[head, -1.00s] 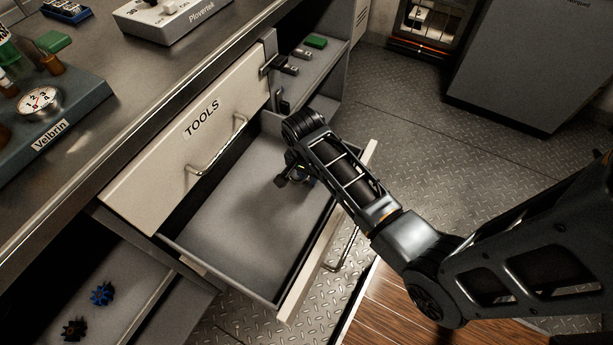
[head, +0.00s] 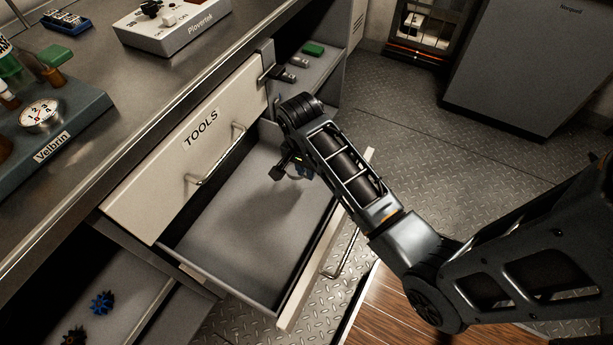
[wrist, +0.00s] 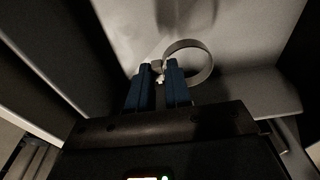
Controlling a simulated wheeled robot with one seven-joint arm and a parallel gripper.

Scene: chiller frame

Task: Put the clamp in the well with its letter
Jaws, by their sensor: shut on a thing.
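My gripper (head: 292,168) hangs over the open grey drawer (head: 225,245) in the head view, near its far right end. In the wrist view my gripper (wrist: 158,68) has its two blue fingers shut on a pale metal ring clamp (wrist: 211,66). The clamp's round band sticks out beyond the fingertips to the right. The drawer floor lies beyond it. In the head view the clamp is too small and too shaded to make out. No letter on the clamp is readable, and no lettered well is in view.
A closed drawer front marked TOOLS (head: 185,150) stands just left of the open drawer. A shelf at the back holds a green block (head: 313,48) and small dark pieces. A lower tray holds a blue gear (head: 102,302). The bench top carries a Plovertek box (head: 175,35) and a Velbrin stand (head: 75,125).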

